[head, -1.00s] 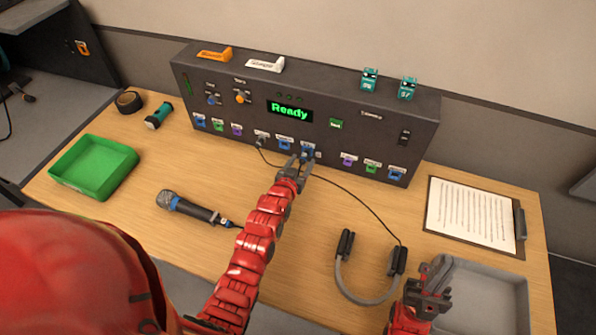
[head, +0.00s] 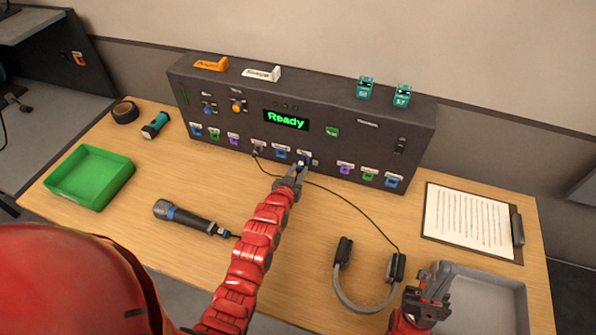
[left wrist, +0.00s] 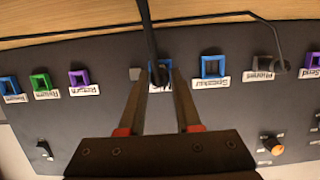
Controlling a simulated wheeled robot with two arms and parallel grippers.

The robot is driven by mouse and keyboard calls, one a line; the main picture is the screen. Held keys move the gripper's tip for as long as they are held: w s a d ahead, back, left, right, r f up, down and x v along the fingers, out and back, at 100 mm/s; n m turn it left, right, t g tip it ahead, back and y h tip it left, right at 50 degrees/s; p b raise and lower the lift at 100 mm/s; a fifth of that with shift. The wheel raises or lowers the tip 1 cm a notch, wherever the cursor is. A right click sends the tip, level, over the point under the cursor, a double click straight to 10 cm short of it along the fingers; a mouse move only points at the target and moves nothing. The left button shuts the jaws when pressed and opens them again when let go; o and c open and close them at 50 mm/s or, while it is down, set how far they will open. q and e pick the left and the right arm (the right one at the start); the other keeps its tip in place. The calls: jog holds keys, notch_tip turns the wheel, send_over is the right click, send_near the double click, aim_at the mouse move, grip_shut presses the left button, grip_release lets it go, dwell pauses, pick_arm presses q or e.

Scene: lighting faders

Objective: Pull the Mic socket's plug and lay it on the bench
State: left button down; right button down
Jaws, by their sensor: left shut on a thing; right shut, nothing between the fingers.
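The Mic socket (left wrist: 152,89) is a blue-framed socket in the front of the dark console, its label partly hidden by my fingers. A dark plug (left wrist: 157,74) with a black cable sits at it. My left gripper (left wrist: 159,82) is shut on this plug, with a finger on each side. In the head view my left gripper (head: 302,166) is right at the panel; how far in the plug sits cannot be told. My right gripper (head: 434,288) is shut and empty above the grey tray. The bench (head: 130,225) has bare wood in front of the console.
A microphone (head: 190,217) lies left of my left arm. A headset (head: 362,285) lies right of it, its cable running to a neighbouring socket. A green tray (head: 90,178), a clipboard (head: 467,220) and a grey tray (head: 490,310) stand around. Bare bench lies between microphone and green tray.

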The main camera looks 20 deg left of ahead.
pick_arm(q)
jog(key=shift+s, duration=0.1)
jog(key=shift+s+a, duration=0.1)
jog(key=shift+s, duration=2.15)
